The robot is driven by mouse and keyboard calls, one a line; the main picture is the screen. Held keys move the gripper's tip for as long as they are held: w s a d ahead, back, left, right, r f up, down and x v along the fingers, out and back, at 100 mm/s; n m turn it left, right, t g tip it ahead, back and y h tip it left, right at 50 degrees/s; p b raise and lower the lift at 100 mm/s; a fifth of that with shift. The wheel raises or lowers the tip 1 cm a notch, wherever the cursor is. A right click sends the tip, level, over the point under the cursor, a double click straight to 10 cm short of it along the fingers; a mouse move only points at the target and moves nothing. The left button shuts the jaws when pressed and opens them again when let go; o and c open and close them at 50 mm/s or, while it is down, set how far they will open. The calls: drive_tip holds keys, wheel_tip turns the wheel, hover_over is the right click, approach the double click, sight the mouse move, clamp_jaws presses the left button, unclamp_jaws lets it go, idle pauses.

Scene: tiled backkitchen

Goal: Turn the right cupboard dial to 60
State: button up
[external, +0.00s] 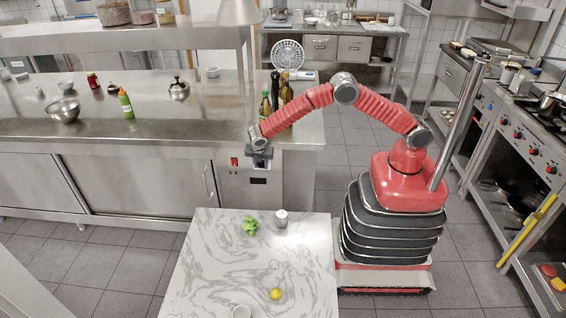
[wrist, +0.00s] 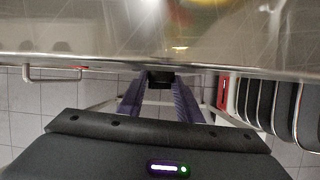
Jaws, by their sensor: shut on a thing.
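The right cupboard's control panel (external: 238,183) is on the counter's front at its right end. It has a small red switch (external: 234,162) and a dark display (external: 258,181); no reading is legible. My gripper (external: 260,154) is up against this panel, just under the counter edge, and covers the dial in the external view. In the wrist view a small black dial (wrist: 160,79) sits between the two blue-grey fingertips of my gripper (wrist: 160,84), which are shut on it. The dial's marks and pointer cannot be made out.
The steel counter (external: 150,135) overhangs the panel and fills the top of the wrist view. A bar handle (wrist: 52,74) sticks out to the left. Bottles (external: 265,108) stand above on the counter.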

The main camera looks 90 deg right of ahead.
drive_tip(key=shift+s+d+m+t, duration=0.1)
drive_tip(key=shift+m+t, duration=0.2)
drive_tip(key=shift+t, duration=0.8)
drive_tip(key=o, duration=1)
drive_tip(key=shift+o, duration=0.2)
drive_tip(key=v, duration=1.3)
drive_tip(key=shift+s+a+r, duration=0.2)
drive_tip(key=shift+a+r, duration=0.1)
